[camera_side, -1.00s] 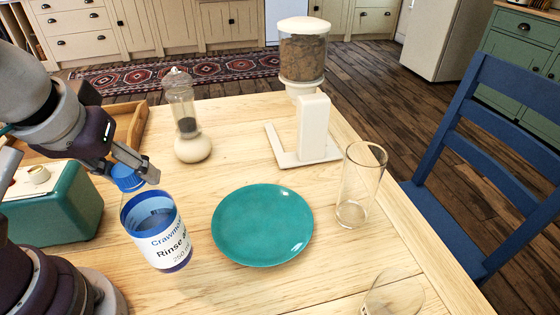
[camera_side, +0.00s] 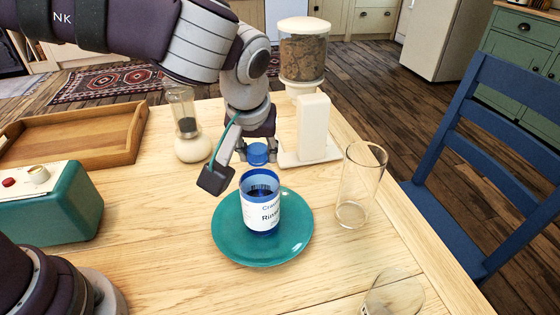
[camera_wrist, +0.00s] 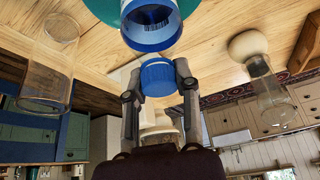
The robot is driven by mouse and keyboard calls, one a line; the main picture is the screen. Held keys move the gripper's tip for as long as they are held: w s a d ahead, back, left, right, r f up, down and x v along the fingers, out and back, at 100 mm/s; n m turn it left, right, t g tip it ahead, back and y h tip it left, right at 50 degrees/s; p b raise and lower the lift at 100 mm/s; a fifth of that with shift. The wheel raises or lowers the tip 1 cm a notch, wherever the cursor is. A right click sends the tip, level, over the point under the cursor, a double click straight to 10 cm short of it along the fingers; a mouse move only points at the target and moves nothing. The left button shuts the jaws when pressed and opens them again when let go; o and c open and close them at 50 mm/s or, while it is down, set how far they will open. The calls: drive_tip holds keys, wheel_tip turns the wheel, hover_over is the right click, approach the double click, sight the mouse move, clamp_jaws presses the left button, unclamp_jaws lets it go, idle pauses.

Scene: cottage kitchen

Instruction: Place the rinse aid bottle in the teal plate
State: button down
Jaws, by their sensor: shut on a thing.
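The rinse aid bottle (camera_side: 262,214), with a blue cap and a white label, is upright over the middle of the teal plate (camera_side: 232,240). I cannot tell whether its base touches the plate or is slightly above it. My gripper (camera_side: 257,152) is above the bottle and shut on its blue cap. In the wrist view the cap (camera_wrist: 158,77) sits between the two fingers of my gripper (camera_wrist: 159,84). The bottle's body (camera_wrist: 150,38) and part of the teal plate (camera_wrist: 104,10) show beyond it.
A clear glass (camera_side: 357,190) stands right of the plate, another (camera_side: 392,294) near the front edge. A cereal dispenser (camera_side: 304,60) and a glass-topped shaker (camera_side: 190,140) stand behind. A wooden tray (camera_side: 75,140) and teal appliance (camera_side: 55,212) are left. Table left of the plate is clear.

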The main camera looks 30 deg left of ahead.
drive_tip(key=shift+f, duration=0.2)
drive_tip(key=c, duration=0.8)
unclamp_jaws()
drive_tip(key=shift+r, duration=0.1)
drive_tip(key=v, duration=1.2)
drive_tip(key=s+a+m+h, duration=0.1)
drive_tip(key=s+a+m, duration=0.15)
drive_tip(key=a, duration=1.15)
drive_tip(key=s+f+m, duration=0.1)
drive_tip(key=s, duration=0.1)
drive_tip(key=s+f+m+h, duration=0.1)
drive_tip(key=s, duration=0.1)
drive_tip(key=s+f+m+t, duration=0.1)
drive_tip(key=s+f, duration=0.1)
drive_tip(key=s, duration=0.1)
drive_tip(key=shift+a+h, duration=0.25)
drive_tip(key=shift+h, duration=0.05)
